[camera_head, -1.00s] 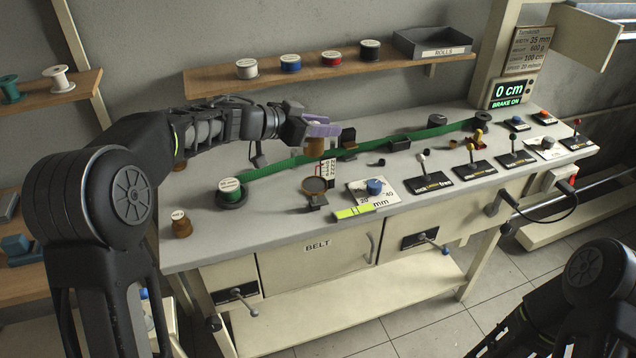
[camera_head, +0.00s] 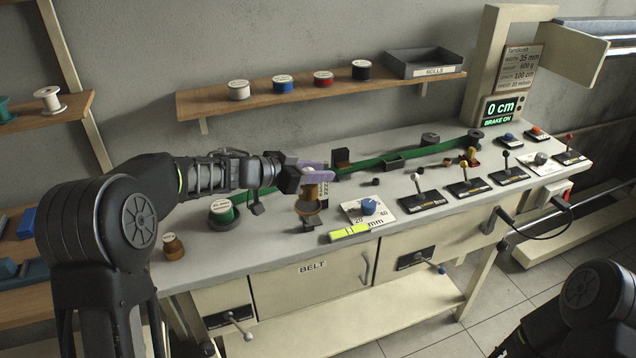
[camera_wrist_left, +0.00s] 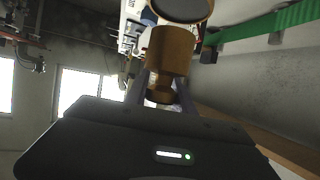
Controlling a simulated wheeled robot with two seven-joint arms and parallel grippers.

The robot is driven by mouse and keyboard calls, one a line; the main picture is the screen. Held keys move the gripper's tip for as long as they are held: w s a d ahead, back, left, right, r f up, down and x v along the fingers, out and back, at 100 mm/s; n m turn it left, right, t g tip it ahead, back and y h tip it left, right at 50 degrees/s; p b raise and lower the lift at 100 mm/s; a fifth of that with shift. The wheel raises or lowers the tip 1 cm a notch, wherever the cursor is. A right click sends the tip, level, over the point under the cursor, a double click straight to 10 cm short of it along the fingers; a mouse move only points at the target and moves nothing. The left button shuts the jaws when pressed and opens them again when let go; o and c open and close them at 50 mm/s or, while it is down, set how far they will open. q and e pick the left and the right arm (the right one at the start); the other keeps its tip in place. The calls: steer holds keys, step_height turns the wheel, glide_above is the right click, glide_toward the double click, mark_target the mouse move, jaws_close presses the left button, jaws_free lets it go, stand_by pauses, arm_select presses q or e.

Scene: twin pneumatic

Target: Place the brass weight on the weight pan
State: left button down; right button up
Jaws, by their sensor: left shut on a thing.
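The brass weight (camera_head: 308,193) is in my left gripper (camera_head: 313,174), whose lavender fingers are shut on the weight's narrow neck. The weight hangs upright just above the round weight pan (camera_head: 308,221) near the front of the bench. In the left wrist view the weight (camera_wrist_left: 172,52) sits between the fingers (camera_wrist_left: 162,92), with the dark disc of the pan (camera_wrist_left: 184,8) beyond it. I cannot tell whether the weight touches the pan. My right gripper is out of view; only part of the right arm shows at lower right.
A second brass weight (camera_head: 173,246) stands at the bench's left end. A blue knob (camera_head: 369,205) and yellow-green gauge (camera_head: 350,232) are close on the right. Several levers stand farther right.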

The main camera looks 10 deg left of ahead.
arm_select(q)
step_height(320, 180, down, 3)
steer(key=shift+r, duration=0.1)
steer(key=c, duration=1.1)
jaws_free()
steer(key=v, duration=1.2)
steer(key=shift+a, duration=0.1)
